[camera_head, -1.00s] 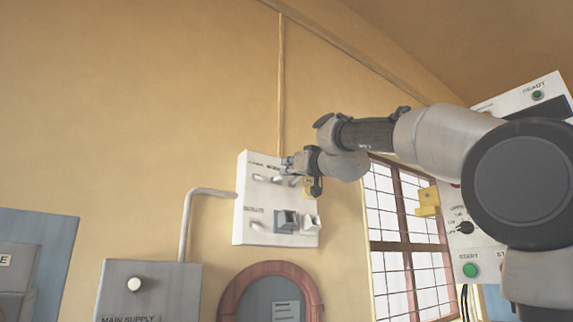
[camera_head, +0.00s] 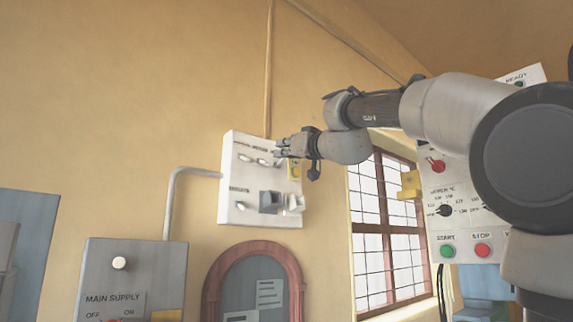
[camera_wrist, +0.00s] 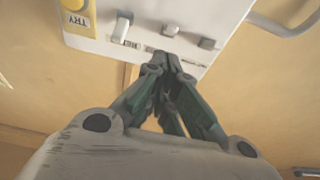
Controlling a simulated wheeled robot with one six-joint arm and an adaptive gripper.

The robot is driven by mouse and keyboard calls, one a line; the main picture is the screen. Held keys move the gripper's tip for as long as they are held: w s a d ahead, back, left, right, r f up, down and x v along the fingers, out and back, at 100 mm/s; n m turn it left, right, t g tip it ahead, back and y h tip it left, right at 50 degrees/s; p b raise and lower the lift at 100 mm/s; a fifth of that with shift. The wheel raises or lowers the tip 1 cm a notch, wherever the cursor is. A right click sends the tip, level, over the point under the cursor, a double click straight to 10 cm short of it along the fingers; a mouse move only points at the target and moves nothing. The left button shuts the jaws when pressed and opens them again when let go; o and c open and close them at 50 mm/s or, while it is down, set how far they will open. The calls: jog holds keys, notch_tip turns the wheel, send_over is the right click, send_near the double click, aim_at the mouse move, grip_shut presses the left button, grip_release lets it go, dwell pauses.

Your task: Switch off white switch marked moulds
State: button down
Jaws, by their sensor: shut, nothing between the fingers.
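A white wall panel (camera_head: 232,206) carries a row of small toggle switches along its top, with lettering too small to read in the head view. In the wrist view the panel (camera_wrist: 92,44) is upside down, with a white toggle (camera_wrist: 122,28), a middle pale toggle (camera_wrist: 170,30) and a grey toggle (camera_wrist: 207,43). I cannot read which label says moulds. My gripper (camera_head: 278,149) is at the panel's upper right, in front of the switch row. In the wrist view my gripper (camera_wrist: 163,62) is shut and empty, its tips by the middle toggle; I cannot tell whether they touch.
Larger switches (camera_head: 270,202) sit on the panel's lower half. A grey main supply box (camera_head: 140,268) stands lower left, a round-topped frame (camera_head: 292,262) below, and a window (camera_head: 372,225) and control panel (camera_head: 440,220) right.

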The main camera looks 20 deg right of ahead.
jog(key=f, duration=0.1)
jog(key=s+f, duration=0.1)
jog(key=f, duration=0.1)
jog(key=s+f, duration=0.1)
jog(key=f, duration=0.1)
jog(key=shift+s+d, duration=0.15)
jog(key=shift+d, duration=0.2)
jog(key=s+d+f+m+g+h, duration=0.15)
jog(key=f+g, duration=0.25)
jog(key=f, duration=0.9)
jog(key=s+f+m+g, duration=0.2)
jog(key=s+f+g, duration=0.15)
jog(key=f, duration=0.95)
jog(key=s+d+f+g+h, duration=0.2)
jog(key=s+d+f+g, duration=0.2)
jog(key=s+f, duration=0.6)
jog(key=s+d+f+g+h, duration=0.3)
jog(key=s+f, duration=0.7)
jog(key=f, duration=0.4)
jog(key=shift+s+d+f+g, duration=0.25)
jog(key=shift+d+g, duration=0.1)
jog(key=shift+g, duration=0.2)
